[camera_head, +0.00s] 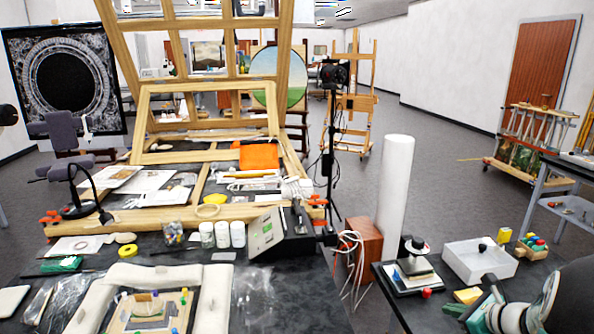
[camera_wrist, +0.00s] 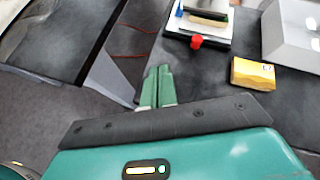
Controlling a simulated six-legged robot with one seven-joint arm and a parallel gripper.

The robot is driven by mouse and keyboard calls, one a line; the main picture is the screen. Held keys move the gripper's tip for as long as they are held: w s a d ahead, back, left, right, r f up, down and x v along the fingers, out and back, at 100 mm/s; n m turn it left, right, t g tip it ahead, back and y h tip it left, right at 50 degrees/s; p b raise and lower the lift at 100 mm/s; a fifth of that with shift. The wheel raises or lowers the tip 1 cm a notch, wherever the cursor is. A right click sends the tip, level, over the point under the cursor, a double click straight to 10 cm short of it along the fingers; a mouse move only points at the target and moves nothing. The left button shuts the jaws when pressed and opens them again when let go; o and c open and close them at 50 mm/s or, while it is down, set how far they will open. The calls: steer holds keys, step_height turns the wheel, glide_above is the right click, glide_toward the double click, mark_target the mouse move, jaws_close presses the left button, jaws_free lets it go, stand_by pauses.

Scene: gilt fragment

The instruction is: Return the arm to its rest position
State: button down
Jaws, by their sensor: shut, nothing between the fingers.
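My gripper (camera_wrist: 157,88) shows in the wrist view as two green fingers pressed together, with nothing between them. It is above the dark side table (camera_wrist: 225,75), near the gap between that table and the other bench. In the head view my gripper (camera_head: 460,311) is at the lower right, in front of the side table, with my arm's dark rounded link beside it. A yellow block (camera_head: 467,295) lies on the table close to the gripper, apart from it; it also shows in the wrist view (camera_wrist: 253,74).
The side table holds a white tray (camera_head: 480,262), a stacked black-and-white item (camera_head: 414,276) and a red knob (camera_head: 426,293). A white column (camera_head: 395,190) stands behind. The cluttered workbench (camera_head: 290,280) with a padded frame is to the left. Grey floor lies between.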

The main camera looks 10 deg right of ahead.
steer(key=s+a+r+n+g+y, duration=0.1)
steer(key=s+a+r+n+g, duration=0.25)
steer(key=a+n, duration=0.5)
steer(key=s+a+r+n+g, duration=0.2)
steer(key=a+r+n, duration=0.35)
steer(key=a, duration=0.65)
steer(key=s+a+r+n+h, duration=0.1)
steer(key=s+a+n+h, duration=0.1)
steer(key=s+a+n, duration=0.2)
steer(key=s+a+r+n+h, duration=0.2)
steer(key=s+a+n, duration=0.2)
steer(key=s+n, duration=0.5)
steer(key=n, duration=0.3)
steer(key=shift+a+r+h, duration=0.2)
steer(key=shift+r+h, duration=0.1)
steer(key=shift+h, duration=0.1)
